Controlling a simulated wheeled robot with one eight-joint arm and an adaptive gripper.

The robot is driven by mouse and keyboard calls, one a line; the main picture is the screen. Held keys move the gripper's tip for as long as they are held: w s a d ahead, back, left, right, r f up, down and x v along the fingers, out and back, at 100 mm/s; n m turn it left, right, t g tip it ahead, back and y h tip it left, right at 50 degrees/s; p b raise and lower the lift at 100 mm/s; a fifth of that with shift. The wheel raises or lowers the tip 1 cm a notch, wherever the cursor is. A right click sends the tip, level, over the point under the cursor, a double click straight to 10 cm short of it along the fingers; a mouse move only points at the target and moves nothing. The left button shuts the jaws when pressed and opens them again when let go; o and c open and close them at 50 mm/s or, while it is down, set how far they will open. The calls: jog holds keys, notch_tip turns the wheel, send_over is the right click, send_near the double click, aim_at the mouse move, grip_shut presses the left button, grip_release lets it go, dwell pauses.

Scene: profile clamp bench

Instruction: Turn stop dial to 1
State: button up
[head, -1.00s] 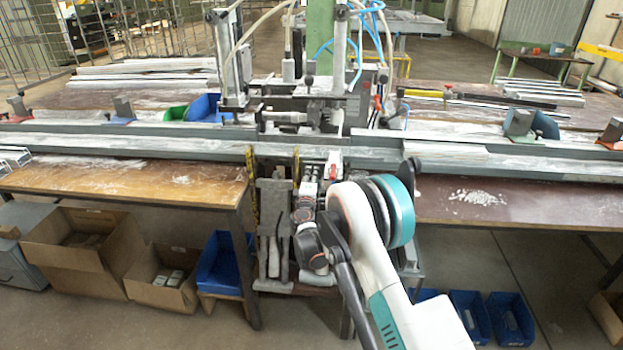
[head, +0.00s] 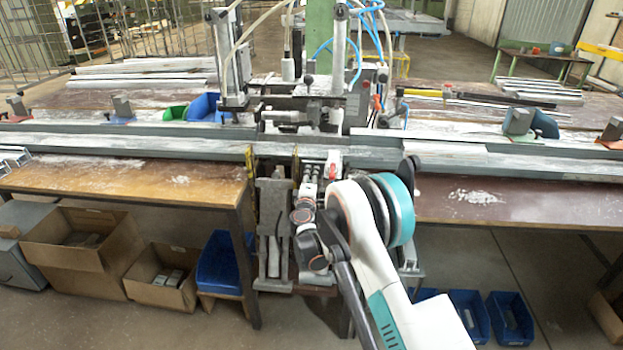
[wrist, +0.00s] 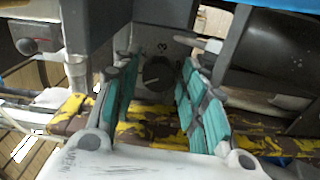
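The stop dial (wrist: 158,73) is a dark round knob on a grey plate in the wrist view. A dark mark like a 3 stands on the plate just above it. A small pale line shows on the knob's face, but I cannot read its setting clearly. My gripper (wrist: 157,78) is open, with one teal-padded finger on each side of the dial. Gaps show between the pads and the knob, so it is not gripped. In the head view my arm and wrist stand in front of the clamp machine, and I cannot make out the dial there.
A worn yellow bar (wrist: 130,130) runs below. A long metal rail (head: 130,143) crosses the bench. Blue bins (head: 505,315) stand on the floor.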

jog(key=s, duration=1.1)
jog(key=shift+s+a, duration=0.2)
jog(key=shift+s, duration=0.05)
